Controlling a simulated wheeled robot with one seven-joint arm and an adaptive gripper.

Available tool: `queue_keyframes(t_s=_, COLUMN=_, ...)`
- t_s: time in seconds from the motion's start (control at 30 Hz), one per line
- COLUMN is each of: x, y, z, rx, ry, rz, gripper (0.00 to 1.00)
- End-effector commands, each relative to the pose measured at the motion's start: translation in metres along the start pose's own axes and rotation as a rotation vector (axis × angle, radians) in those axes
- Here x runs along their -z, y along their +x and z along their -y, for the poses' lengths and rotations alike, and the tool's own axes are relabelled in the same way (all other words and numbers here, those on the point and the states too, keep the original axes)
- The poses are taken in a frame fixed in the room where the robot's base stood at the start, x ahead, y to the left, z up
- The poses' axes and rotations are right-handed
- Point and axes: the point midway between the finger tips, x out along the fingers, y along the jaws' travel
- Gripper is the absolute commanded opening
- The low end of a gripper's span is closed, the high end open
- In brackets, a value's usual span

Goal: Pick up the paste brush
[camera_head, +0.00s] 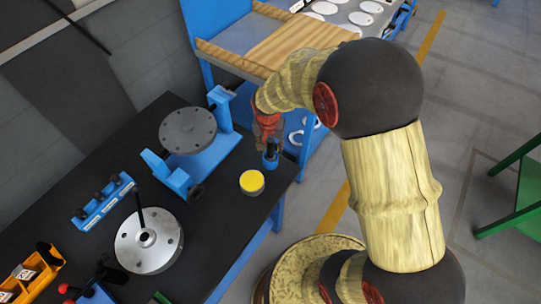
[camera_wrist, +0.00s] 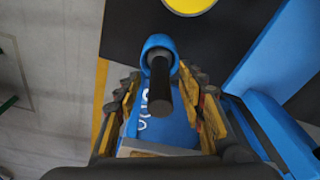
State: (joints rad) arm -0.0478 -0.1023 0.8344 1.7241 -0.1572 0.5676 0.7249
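The paste brush appears as a dark upright handle (camera_wrist: 160,88) in the wrist view, standing in a blue cup-shaped holder (camera_wrist: 158,46). The holder also shows in the head view (camera_head: 270,162), near the right edge of the black bench. My gripper (camera_head: 267,140) is directly above the holder, pointing down. In the wrist view my gripper (camera_wrist: 160,112) is open, with one finger on each side of the handle and gaps between. The brush's lower end is hidden in the holder.
A yellow-topped tin (camera_head: 252,182) stands just beside the holder. A blue fixture with a grey disc (camera_head: 188,130) is to its left. A silver flanged part (camera_head: 149,241) and a blue rack (camera_head: 104,202) are farther left. A blue trolley (camera_head: 300,125) is behind the bench edge.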

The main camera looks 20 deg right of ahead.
Motion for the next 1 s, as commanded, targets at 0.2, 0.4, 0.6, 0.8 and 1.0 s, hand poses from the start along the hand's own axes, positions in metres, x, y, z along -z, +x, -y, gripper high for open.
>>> queue_keyframes(t_s=0.2, x=0.0005, y=-0.0012, z=0.0002, rx=0.001, ry=0.0, rz=-0.001, gripper=0.36)
queue_keyframes(t_s=0.4, x=0.0004, y=-0.0013, z=0.0001, rx=0.001, ry=0.0, rz=-0.001, gripper=0.25)
queue_keyframes(t_s=0.6, x=0.0004, y=-0.0013, z=0.0001, rx=0.001, ry=0.0, rz=-0.001, gripper=0.13)
queue_keyframes(t_s=0.8, x=0.0004, y=-0.0013, z=0.0001, rx=0.001, ry=0.0, rz=-0.001, gripper=0.02)
queue_keyframes(t_s=1.0, x=0.0005, y=-0.0015, z=0.0002, rx=0.001, ry=0.0, rz=-0.001, gripper=0.0)
